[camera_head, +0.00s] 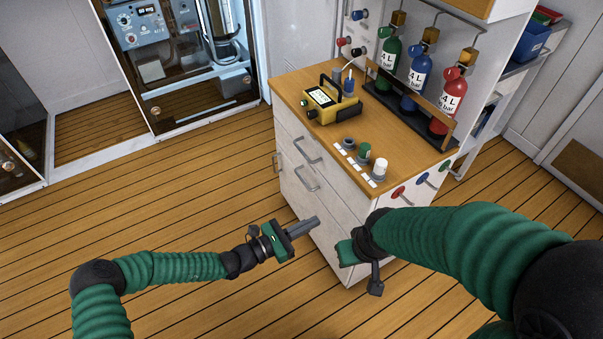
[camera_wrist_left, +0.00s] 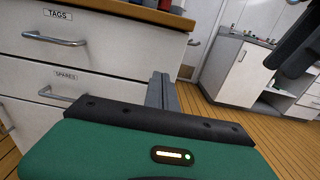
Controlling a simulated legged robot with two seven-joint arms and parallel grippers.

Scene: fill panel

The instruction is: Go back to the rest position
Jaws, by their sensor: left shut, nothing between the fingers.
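My left gripper (camera_head: 303,228) is shut and empty. It is held over the wooden floor, in front of the drawer side of the cabinet (camera_head: 320,205). In the left wrist view its grey fingers (camera_wrist_left: 162,92) lie together in front of the drawers. My right gripper (camera_head: 374,283) is at the cabinet's near corner, in front of it in the head view. Its fingers are not clear, so its opening cannot be told. A dark part at the upper right of the left wrist view (camera_wrist_left: 298,45) seems to be on my right arm.
The cabinet top holds a yellow device (camera_head: 331,102), small caps and a rack with green (camera_head: 388,67), blue (camera_head: 416,80) and red (camera_head: 449,104) bottles. Drawer handles (camera_head: 307,150) stick out. A glass-fronted booth (camera_head: 185,60) stands behind. The floor (camera_head: 180,200) at left is clear.

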